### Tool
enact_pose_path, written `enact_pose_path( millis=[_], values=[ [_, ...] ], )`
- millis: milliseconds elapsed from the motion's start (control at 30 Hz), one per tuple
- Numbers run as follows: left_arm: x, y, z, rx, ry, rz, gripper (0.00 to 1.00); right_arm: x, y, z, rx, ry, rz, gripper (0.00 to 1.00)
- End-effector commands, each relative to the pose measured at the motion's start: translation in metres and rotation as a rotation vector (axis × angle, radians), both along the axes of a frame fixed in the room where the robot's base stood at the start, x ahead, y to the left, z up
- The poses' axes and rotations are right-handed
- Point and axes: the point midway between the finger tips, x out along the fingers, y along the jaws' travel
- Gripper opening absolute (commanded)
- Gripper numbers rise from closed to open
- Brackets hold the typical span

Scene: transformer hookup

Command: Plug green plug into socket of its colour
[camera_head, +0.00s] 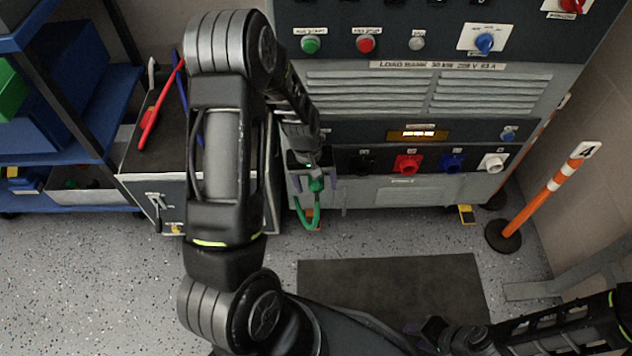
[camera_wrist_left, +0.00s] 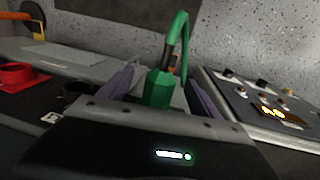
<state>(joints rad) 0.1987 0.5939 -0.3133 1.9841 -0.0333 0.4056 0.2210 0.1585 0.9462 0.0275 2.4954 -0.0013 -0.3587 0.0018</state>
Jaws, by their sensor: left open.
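The green plug (camera_head: 316,184) is at the left end of the load bank's socket row, with its green cable (camera_head: 310,218) looping down below it. In the left wrist view the green plug (camera_wrist_left: 158,90) stands between the two purplish fingers. My left gripper (camera_head: 314,178) is open around it, with gaps showing beside the plug. The plug's front end and any green socket are hidden behind my gripper, so I cannot tell whether it is seated. My right gripper (camera_head: 440,338) is low at the right, far from the panel, and its fingers are unclear.
Black (camera_head: 364,163), red (camera_head: 407,163), blue (camera_head: 452,162) and white (camera_head: 492,162) sockets line the panel to the right. A grey cart (camera_head: 150,190) with red and blue leads stands left. An orange-white post (camera_head: 545,195) stands right. A dark mat (camera_head: 390,285) lies on the floor.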

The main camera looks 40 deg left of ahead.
Motion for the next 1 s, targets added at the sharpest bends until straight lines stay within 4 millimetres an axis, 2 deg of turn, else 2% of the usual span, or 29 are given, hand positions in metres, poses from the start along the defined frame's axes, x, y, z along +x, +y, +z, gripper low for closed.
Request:
enact_pose_path(
  millis=[367,1000],
  values=[
    [0.0,0.0,0.005,0.0,0.0,0.0,0.74,0.0,0.0,0.004,0.0,0.0,0.0,0.36],
    [-0.004,0.004,0.046,-0.001,0.001,0.0,0.74,0.0,0.0,0.038,0.0,0.0,0.0,0.36]
  ],
)
